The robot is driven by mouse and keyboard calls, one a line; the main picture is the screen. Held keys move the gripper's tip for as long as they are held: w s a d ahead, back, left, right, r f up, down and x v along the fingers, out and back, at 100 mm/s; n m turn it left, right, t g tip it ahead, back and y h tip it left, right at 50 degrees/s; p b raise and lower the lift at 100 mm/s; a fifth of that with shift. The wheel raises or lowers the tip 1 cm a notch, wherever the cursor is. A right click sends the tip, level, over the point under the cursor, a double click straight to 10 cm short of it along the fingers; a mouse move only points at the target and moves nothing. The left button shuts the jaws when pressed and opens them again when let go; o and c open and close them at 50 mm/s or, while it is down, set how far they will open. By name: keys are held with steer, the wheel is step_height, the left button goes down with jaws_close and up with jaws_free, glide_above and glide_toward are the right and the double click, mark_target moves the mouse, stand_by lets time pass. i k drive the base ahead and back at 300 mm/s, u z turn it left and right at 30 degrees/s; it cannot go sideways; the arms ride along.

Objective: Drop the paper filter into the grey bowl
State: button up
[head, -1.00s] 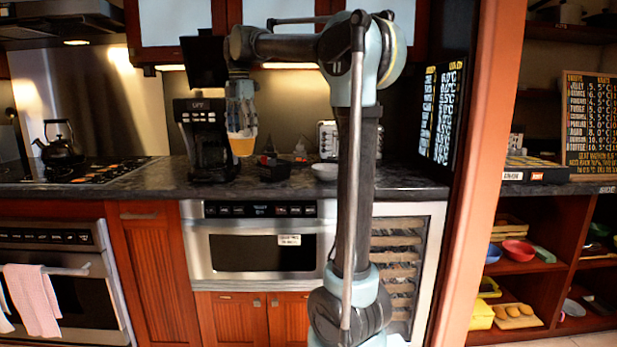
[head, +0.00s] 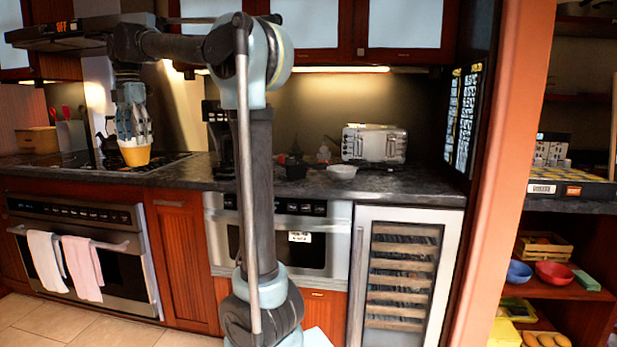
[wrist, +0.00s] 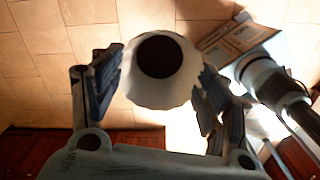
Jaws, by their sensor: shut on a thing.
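The paper filter (head: 135,156) hangs below my gripper (head: 133,138), which is shut on it. It looks orange-yellow in the head view, in front of the stove side of the counter. In the wrist view the filter (wrist: 160,95) is a pale, scalloped cup with a dark round centre, between the two fingers of my gripper (wrist: 160,82). A small light-grey bowl (head: 342,171) stands on the dark counter, in front of the toaster and well to the right of my gripper. The bowl's inside is hard to make out.
A toaster (head: 374,144) stands behind the bowl. A small black container (head: 292,171) is left of the bowl. The coffee maker (head: 216,135) is partly hidden by my arm. The counter (head: 420,183) right of the bowl is clear. An orange post (head: 500,180) rises at the right.

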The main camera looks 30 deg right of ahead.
mark_target(341, 179)
steer(key=u, duration=0.5)
steer(key=k, duration=0.95)
steer(key=z, duration=1.75)
steer(key=i, duration=1)
steer(key=u, duration=0.05)
